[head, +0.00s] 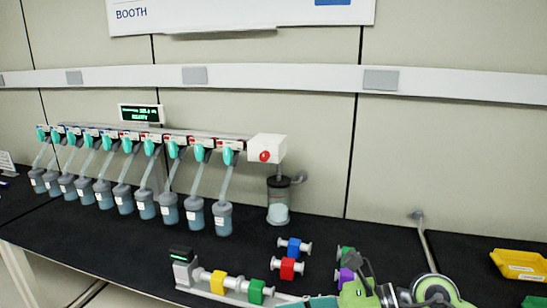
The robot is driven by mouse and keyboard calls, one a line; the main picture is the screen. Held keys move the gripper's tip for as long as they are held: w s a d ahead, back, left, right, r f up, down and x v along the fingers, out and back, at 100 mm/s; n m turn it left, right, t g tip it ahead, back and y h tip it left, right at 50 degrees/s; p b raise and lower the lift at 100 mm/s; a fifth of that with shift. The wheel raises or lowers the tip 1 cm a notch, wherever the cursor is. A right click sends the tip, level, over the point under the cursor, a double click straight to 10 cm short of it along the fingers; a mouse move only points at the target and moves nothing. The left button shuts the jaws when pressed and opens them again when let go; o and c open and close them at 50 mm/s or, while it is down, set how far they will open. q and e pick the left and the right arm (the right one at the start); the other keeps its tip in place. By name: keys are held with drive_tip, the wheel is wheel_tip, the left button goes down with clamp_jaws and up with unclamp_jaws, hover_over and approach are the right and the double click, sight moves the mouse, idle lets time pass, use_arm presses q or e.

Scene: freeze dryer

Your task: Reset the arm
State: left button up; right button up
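Part of my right arm (432,288), green and grey, shows at the bottom edge, right of centre. Its gripper (362,284) points left, partly cut off by the frame edge. I cannot tell whether its fingers are open or shut, or whether they hold anything. It overlaps a purple piece (345,275) and a green one behind it. My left gripper is not in view.
A freeze dryer manifold (190,135) with several flasks stands along the back wall. A low holder (183,270) carries yellow and green valve pieces. Blue (293,247) and red (288,268) pieces lie nearby. A yellow tray (520,263) is at right. The bench's front left is clear.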

wheel_tip(320, 180, up, 11)
drive_tip(key=w+a+m+t+y, duration=0.2)
drive_tip(key=m+t+y, duration=0.4)
drive_tip(key=m, duration=0.2)
drive_tip(key=w+d+m+t+h, duration=0.5)
drive_tip(key=d+m+t+h, duration=0.3)
drive_tip(key=m+t, duration=0.6)
drive_tip(key=s+d+f+m+g+h, duration=0.1)
drive_tip(key=d+f+m+g+h, duration=0.2)
drive_tip(key=d+f+m+h, duration=0.45)
drive_tip(key=s+d+f+m+g+h, duration=0.1)
drive_tip(key=d+f+m+g+h, duration=0.3)
drive_tip(key=f+m, duration=0.6)
drive_tip(key=s+f+m+g, duration=0.4)
drive_tip(key=s+f+g, duration=0.2)
drive_tip(key=s+f, duration=0.5)
drive_tip(key=s+f+m+g, duration=0.3)
drive_tip(key=s+f+g, duration=0.35)
drive_tip(key=s, duration=0.65)
wheel_tip(320, 180, down, 29)
drive_tip(key=s, duration=0.3)
drive_tip(key=s+d+f, duration=0.1)
drive_tip(key=s+f, duration=0.6)
drive_tip(key=s, duration=0.1)
drive_tip(key=s+d+f+g, duration=0.1)
drive_tip(key=s+d+f, duration=0.1)
drive_tip(key=s+f, duration=0.6)
drive_tip(key=shift+s+d+f, duration=0.15)
drive_tip(key=shift+d+f, duration=0.1)
drive_tip(key=shift+d, duration=0.05)
